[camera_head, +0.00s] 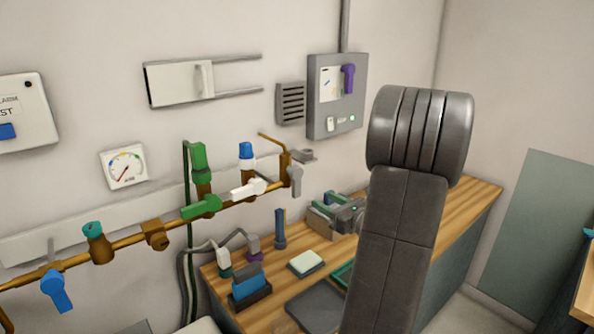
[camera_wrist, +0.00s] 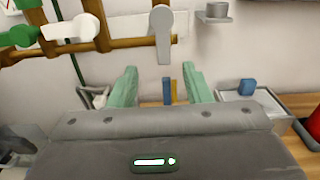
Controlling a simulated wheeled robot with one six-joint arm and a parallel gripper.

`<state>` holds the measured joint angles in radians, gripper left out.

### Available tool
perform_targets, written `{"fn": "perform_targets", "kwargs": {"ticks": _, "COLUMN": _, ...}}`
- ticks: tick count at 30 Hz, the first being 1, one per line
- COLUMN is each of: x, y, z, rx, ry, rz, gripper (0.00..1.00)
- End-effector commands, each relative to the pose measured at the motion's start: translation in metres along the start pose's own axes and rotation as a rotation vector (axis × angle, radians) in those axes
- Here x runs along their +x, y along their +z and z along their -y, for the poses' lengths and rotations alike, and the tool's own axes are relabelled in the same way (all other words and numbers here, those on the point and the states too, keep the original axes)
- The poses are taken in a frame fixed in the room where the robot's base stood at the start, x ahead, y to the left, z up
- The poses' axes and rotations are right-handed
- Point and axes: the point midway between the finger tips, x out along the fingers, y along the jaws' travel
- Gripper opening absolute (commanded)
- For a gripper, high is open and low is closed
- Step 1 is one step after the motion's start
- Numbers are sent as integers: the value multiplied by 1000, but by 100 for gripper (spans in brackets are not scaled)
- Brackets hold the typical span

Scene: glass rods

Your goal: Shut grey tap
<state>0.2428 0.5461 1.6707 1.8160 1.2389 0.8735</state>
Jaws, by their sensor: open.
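The grey tap has a flat grey lever (camera_head: 296,181) at the right end of the brass pipe on the wall. The lever hangs straight down. In the wrist view the lever (camera_wrist: 162,36) is at the top centre, beyond and between my green fingers in the picture. My gripper (camera_head: 319,209) is above the bench, below and to the right of the lever. In the wrist view my gripper (camera_wrist: 160,86) has its two green fingers wide apart with nothing held. The lever does not appear to touch either finger.
A white lever (camera_head: 248,188), a green lever (camera_head: 202,207) and a blue lever (camera_head: 57,291) sit along the same pipe to the left. A small grey cup (camera_wrist: 216,10) is right of the grey lever. The wooden bench (camera_head: 470,205) carries several items.

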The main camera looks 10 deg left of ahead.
Motion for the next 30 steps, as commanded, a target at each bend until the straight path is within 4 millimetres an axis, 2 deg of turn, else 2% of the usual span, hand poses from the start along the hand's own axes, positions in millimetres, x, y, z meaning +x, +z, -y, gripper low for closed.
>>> {"fn": "perform_targets", "kwargs": {"ticks": 5, "x": 12, "y": 3, "z": 5, "rx": 18, "ry": -10, "rz": 15, "gripper": 45}}
{"fn": "perform_targets", "kwargs": {"ticks": 8, "x": 28, "y": 4, "z": 4, "rx": 15, "ry": -7, "rz": 15, "gripper": 45}}
{"fn": "perform_targets", "kwargs": {"ticks": 15, "x": 80, "y": 5, "z": 4, "rx": 15, "ry": -6, "rz": 13, "gripper": 45}}
{"fn": "perform_targets", "kwargs": {"ticks": 21, "x": 116, "y": 5, "z": 4, "rx": 14, "ry": -7, "rz": 13, "gripper": 45}}
{"fn": "perform_targets", "kwargs": {"ticks": 25, "x": 131, "y": 5, "z": 5, "rx": 13, "ry": -9, "rz": 13, "gripper": 45}}
{"fn": "perform_targets", "kwargs": {"ticks": 30, "x": 139, "y": 4, "z": 6, "rx": 13, "ry": -10, "rz": 13, "gripper": 45}}
